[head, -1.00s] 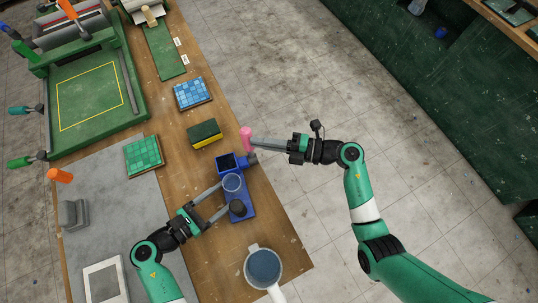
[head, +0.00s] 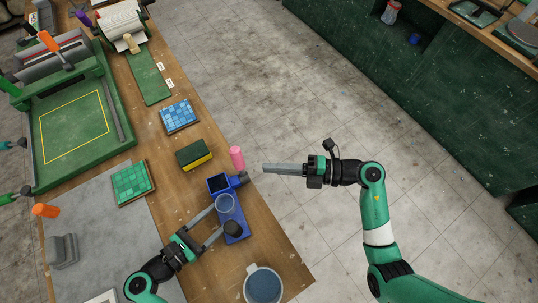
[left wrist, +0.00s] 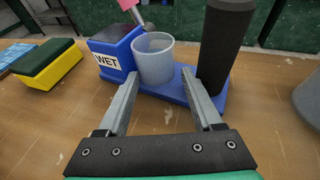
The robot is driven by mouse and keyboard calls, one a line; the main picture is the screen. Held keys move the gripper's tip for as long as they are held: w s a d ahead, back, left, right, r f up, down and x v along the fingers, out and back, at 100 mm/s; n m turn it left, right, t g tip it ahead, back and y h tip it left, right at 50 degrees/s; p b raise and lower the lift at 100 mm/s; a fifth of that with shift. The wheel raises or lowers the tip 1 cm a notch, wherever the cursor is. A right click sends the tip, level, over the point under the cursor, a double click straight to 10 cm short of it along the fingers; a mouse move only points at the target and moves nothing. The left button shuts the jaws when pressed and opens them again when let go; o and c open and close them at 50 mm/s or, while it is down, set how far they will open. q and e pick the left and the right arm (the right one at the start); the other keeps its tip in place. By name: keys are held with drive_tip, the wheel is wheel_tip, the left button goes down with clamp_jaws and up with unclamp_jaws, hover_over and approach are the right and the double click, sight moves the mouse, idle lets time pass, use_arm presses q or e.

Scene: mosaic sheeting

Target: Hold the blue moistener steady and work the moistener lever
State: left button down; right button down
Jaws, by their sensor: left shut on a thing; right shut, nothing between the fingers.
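The blue moistener (head: 236,236) stands near the table's right edge, with an open blue box, a pale cup (head: 225,204) and a black post (head: 232,228) on it. In the left wrist view the moistener (left wrist: 178,92) shows a WET label on its box. Its lever has a pink handle (head: 237,158) that stands upright beside the box. My left gripper (head: 217,222) is shut on the moistener, its fingers on either side of the cup (left wrist: 153,60). My right gripper (head: 265,168) is shut and empty, right of the pink handle with a gap between them.
A green and yellow sponge (head: 194,154) and a blue tile sheet (head: 179,117) lie beyond the moistener. A green tile sheet (head: 132,183) lies to the left. A mug (head: 263,285) stands near the front. Open floor lies right of the table.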

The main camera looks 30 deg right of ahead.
drive_tip(key=v, duration=0.6)
drive_tip(key=shift+r, duration=0.3)
drive_tip(key=shift+d, duration=0.1)
use_arm(q)
unclamp_jaws()
drive_tip(key=v, duration=1.2)
